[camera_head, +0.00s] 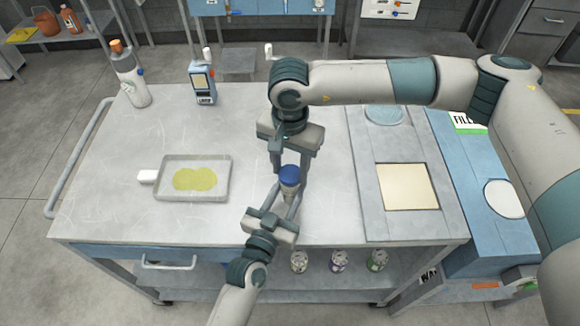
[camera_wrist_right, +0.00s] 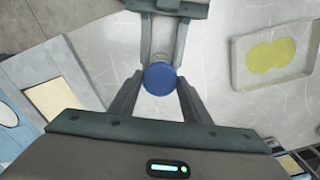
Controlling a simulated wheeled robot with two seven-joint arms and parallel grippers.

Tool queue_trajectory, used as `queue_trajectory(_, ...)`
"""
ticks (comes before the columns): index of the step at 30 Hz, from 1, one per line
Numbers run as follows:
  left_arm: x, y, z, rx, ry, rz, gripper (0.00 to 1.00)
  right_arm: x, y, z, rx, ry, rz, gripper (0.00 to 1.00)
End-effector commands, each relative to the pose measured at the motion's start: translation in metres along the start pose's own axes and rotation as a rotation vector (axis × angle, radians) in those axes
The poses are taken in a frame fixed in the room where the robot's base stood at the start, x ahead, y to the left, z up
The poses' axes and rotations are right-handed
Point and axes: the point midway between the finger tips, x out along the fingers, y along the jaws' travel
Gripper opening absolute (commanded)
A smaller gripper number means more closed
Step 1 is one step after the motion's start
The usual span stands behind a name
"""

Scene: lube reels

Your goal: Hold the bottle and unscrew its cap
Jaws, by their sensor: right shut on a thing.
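A small bottle (camera_head: 289,190) with a blue cap (camera_head: 289,174) is held over the front middle of the grey table. The cap shows round from above in the right wrist view (camera_wrist_right: 160,78). My right gripper (camera_head: 290,168) comes from above and is shut on the cap, one finger on each side; its fingers also show in the wrist view (camera_wrist_right: 160,95). My left gripper (camera_head: 284,198) comes from the front, with its fingers on both sides of the bottle's body below the cap. The bottle's lower part is mostly hidden.
A tray (camera_head: 163,192) with a yellow-green patch lies to the left. A white bottle with an orange cap (camera_head: 131,75) and a small blue device (camera_head: 202,82) stand at the back left. A grey panel with a beige square (camera_head: 407,186) is at right. Several jars sit below the table's front.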

Motion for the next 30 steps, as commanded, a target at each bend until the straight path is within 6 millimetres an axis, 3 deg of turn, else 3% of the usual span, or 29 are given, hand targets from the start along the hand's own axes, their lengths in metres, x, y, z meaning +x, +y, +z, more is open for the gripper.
queue_trajectory(12,0.000,0.000,0.000,0.000,0.000,0.000,0.00,-0.036,0.000,0.000,0.000,0.001,0.000,0.16)
queue_trajectory(21,0.000,0.000,0.000,0.000,0.000,0.000,0.00,-0.039,0.000,0.000,0.000,0.000,0.000,0.16)
queue_trajectory(22,0.000,0.000,0.000,0.000,0.000,0.000,0.42,-0.039,0.000,0.000,0.000,0.000,0.000,0.16)
queue_trajectory(24,0.000,0.000,0.000,0.000,0.000,0.000,0.57,-0.039,0.000,0.000,0.000,0.000,0.000,0.16)
queue_trajectory(30,0.000,0.000,0.000,0.000,0.000,0.000,0.57,-0.039,0.000,0.000,0.000,0.000,0.000,0.16)
